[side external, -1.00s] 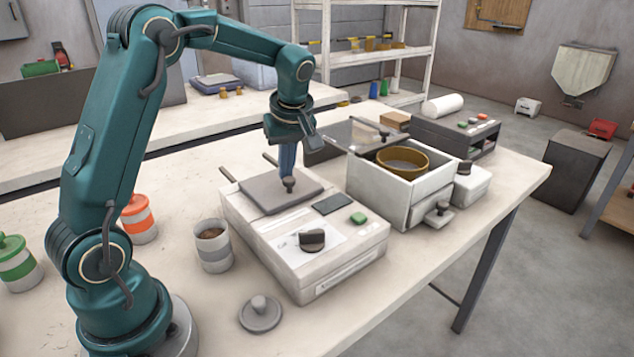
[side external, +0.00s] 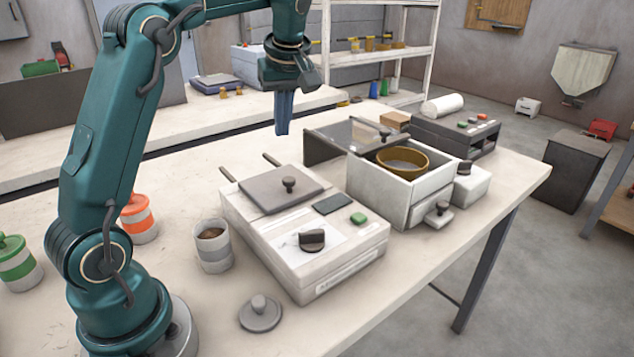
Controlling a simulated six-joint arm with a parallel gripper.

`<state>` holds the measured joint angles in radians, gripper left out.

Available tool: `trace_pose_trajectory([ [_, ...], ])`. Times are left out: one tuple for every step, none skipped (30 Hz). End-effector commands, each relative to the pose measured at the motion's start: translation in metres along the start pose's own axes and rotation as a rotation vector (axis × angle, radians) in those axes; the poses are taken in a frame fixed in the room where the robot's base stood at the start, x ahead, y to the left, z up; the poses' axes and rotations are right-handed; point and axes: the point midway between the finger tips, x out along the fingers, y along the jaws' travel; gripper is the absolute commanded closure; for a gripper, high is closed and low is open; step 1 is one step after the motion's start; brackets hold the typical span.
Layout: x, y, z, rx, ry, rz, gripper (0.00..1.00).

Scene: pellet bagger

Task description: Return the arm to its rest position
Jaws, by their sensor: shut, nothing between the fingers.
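My gripper (side external: 283,132) hangs at the upper middle, pointing down, shut and empty. It is in the air above the back of a light grey machine (side external: 300,225), apart from it. The machine's flat grey lid (side external: 262,196) is closed, with a dark knob (side external: 289,184) on top. My gripper is clear of this knob.
A white box (side external: 372,176) holding a brown ring (side external: 403,160) stands right of the machine, its clear cover (side external: 350,133) raised. A cup of pellets (side external: 211,246), a loose grey lid (side external: 260,314) and an orange-banded canister (side external: 138,217) stand nearby.

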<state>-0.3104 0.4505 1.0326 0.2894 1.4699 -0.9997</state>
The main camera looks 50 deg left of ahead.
Motion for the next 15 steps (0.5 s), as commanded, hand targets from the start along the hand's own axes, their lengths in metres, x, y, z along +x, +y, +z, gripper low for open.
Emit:
trace_pose_trajectory([
  [-0.004,0.000,0.000,0.000,0.001,0.002,1.00],
  [-0.005,0.000,0.000,0.000,0.001,0.001,1.00],
  [-0.007,0.001,0.001,0.002,0.001,0.003,1.00],
  [-0.010,0.001,0.001,0.004,0.004,0.007,1.00],
  [-0.014,0.002,0.001,0.005,0.008,0.015,1.00],
  [-0.022,0.002,0.001,0.006,0.018,0.032,1.00],
  [-0.028,0.002,0.002,0.008,0.025,0.046,1.00],
  [-0.035,0.001,0.004,0.012,0.031,0.059,1.00],
  [-0.044,-0.003,0.008,0.019,0.036,0.075,1.00],
  [-0.051,-0.005,0.013,0.027,0.037,0.089,1.00],
  [-0.058,-0.008,0.018,0.040,0.038,0.105,1.00],
  [-0.066,-0.013,0.026,0.064,0.039,0.127,1.00],
  [-0.072,-0.018,0.033,0.091,0.040,0.144,1.00],
  [-0.077,-0.021,0.039,0.120,0.039,0.162,1.00],
  [-0.082,-0.027,0.049,0.163,0.038,0.185,1.00],
])
